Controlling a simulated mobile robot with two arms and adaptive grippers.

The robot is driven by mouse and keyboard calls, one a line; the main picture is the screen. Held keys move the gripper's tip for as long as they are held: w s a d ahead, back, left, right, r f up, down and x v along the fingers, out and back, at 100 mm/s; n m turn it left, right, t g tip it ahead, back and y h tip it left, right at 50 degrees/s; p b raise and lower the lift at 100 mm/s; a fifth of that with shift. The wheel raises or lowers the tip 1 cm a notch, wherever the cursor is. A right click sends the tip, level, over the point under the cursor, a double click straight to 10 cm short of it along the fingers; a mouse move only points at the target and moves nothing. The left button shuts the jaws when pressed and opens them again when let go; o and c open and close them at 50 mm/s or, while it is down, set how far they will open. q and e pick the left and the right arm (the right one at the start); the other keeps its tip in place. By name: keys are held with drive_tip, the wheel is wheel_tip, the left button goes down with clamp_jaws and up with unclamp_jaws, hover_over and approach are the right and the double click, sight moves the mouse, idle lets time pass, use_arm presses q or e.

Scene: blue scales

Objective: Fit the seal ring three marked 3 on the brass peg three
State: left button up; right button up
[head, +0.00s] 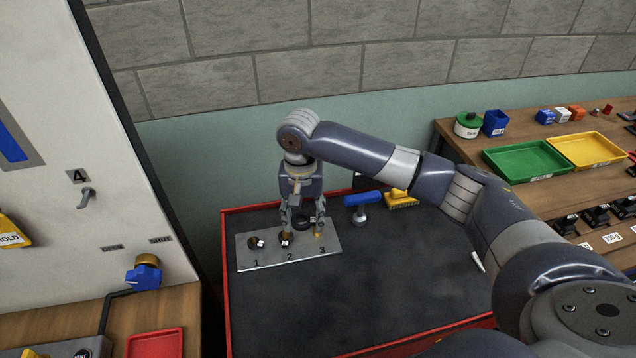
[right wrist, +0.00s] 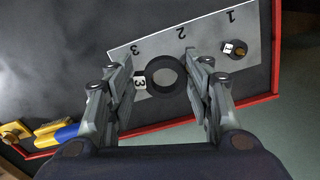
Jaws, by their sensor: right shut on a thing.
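My right gripper (head: 303,228) points down over the grey plate (head: 275,260) marked 1, 2 and 3. It is shut on seal ring three, a dark ring (right wrist: 152,86) with a white tag (right wrist: 140,82) marked 3, seen between the fingers in the right wrist view. In the head view brass peg three (head: 318,234) shows by the right finger, apart from the ring. Pegs one (head: 256,242) and two (head: 285,240) carry dark rings with white tags. In the wrist view the gripper and ring hide pegs two and three. My left gripper is out of view.
The plate lies on a dark, red-edged bench top (head: 380,285). Green (head: 525,163) and yellow (head: 588,151) trays stand on the wooden bench. The dark top right of the plate is mostly clear.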

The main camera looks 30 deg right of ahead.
use_arm(q)
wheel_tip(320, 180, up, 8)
drive_tip(key=p, duration=0.6)
use_arm(e)
drive_tip(key=w+d+m, duration=0.1)
drive_tip(key=d+m, duration=0.1)
drive_tip(key=d, duration=0.1)
drive_tip(key=w+d+m, duration=0.1)
drive_tip(key=d, duration=0.1)
drive_tip(key=shift+w+d+f, duration=0.2)
drive_tip(key=shift+w+f, duration=0.05)
drive_tip(key=shift+w, duration=0.1)
drive_tip(key=shift+f, duration=0.3)
wheel_tip(320, 180, down, 5)
drive_tip(key=b, duration=0.6)
drive_tip(key=shift+r, duration=0.15)
use_arm(q)
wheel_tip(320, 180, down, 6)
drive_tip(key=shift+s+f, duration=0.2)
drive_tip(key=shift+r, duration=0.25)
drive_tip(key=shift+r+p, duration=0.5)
drive_tip(key=shift+p, duration=0.15)
use_arm(e)
drive_tip(key=shift+r, duration=0.1)
use_arm(q)
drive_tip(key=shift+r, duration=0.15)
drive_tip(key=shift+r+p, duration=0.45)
drive_tip(key=shift+p, duration=0.2)
